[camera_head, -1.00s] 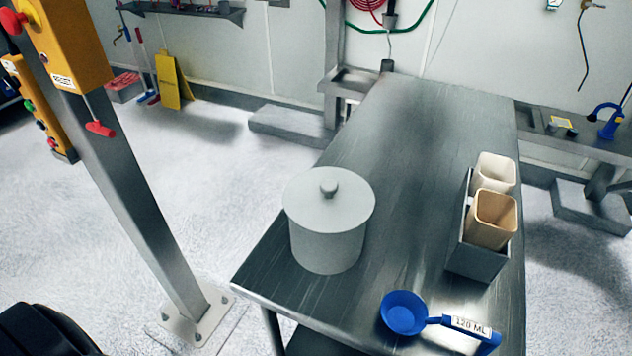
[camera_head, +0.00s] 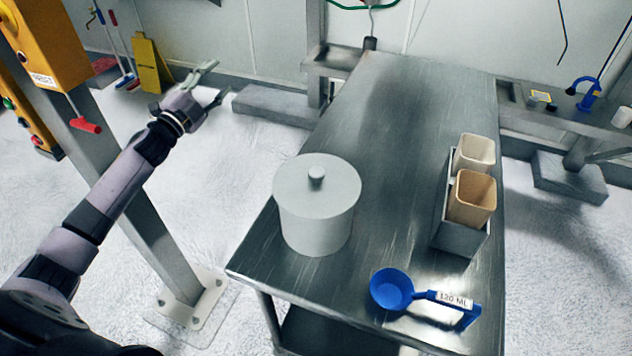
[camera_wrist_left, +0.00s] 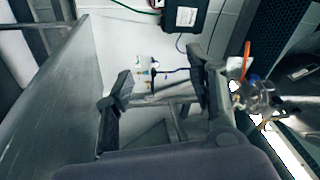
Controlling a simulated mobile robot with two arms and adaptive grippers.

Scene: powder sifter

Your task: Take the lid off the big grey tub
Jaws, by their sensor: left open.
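The big grey tub (camera_head: 316,228) stands upright on the near left part of the steel table. Its round flat lid (camera_head: 290,186) is on it, with a small knob (camera_head: 316,172) at the centre. My left gripper (camera_head: 215,82) is open and empty, in the air left of the table and beyond the tub, apart from it. In the left wrist view its two fingers (camera_wrist_left: 155,95) are spread with nothing between them, and the tub does not show there. My right gripper is not in view.
A blue 120 ML scoop (camera_head: 391,289) lies at the table's near edge. A grey holder (camera_head: 458,238) with a white cup (camera_head: 474,150) and a tan cup (camera_head: 472,198) stands at the right. A steel post (camera_head: 165,250) rises left of the table. The table's far half (camera_head: 400,100) is clear.

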